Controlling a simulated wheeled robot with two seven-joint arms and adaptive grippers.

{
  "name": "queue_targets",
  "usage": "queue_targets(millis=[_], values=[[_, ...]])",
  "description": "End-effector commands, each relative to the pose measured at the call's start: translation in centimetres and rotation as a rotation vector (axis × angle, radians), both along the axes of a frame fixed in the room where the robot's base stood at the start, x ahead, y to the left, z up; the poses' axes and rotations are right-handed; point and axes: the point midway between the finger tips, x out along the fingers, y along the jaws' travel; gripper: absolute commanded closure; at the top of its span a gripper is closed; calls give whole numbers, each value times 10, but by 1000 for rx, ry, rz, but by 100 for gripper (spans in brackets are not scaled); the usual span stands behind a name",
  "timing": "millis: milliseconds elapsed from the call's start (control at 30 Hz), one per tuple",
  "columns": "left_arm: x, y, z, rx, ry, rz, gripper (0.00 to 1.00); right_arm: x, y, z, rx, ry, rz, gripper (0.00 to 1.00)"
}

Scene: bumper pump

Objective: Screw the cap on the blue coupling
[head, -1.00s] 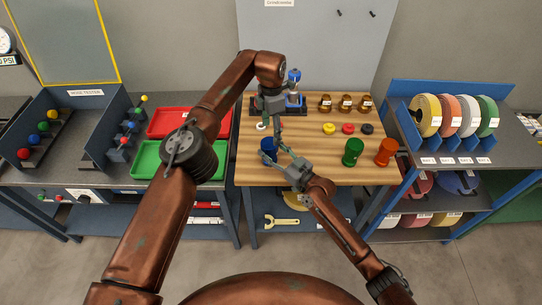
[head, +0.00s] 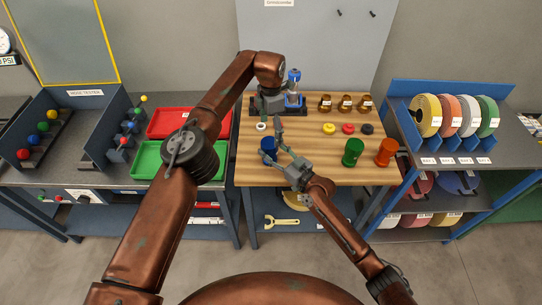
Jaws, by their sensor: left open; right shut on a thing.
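The blue coupling (head: 267,145) stands near the front left of the wooden tabletop. My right gripper (head: 276,151) reaches it from the right and is shut on it. My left gripper (head: 278,126) is open, just behind and slightly right of the coupling, pointing down. A white ring-like cap (head: 262,127) lies on the table behind the coupling, left of the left gripper. A yellow cap (head: 329,128), a red cap (head: 348,128) and a black cap (head: 367,129) lie in a row to the right. The top of the coupling is too small to make out clearly.
A green coupling (head: 352,153) and an orange coupling (head: 386,152) stand at the front right. Several brown jars (head: 346,103) stand at the back. A device with a blue top (head: 294,88) stands behind my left gripper. Red (head: 172,123) and green (head: 147,160) trays are at left.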

Motion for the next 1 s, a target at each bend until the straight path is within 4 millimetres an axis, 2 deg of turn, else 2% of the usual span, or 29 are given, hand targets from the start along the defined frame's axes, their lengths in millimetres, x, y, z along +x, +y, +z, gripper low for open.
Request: queue_targets(millis=[33, 500, 867, 900, 1000], values=[[0, 0, 3, 0, -1, 0, 14, -2, -1, -11, -10, 15, 2, 100], [0, -1, 68, 1, -2, 1, 14, -3, -1, -13, -12, 19, 2, 100], [-1, 0, 74, 0, -1, -1, 14, -3, -1, -14, -12, 20, 3, 100], [-1, 0, 74, 0, -1, 0, 14, -3, -1, -14, -12, 20, 3, 50], [-1, 0, 74, 0, -1, 0, 14, -3, -1, -12, -10, 17, 2, 44]])
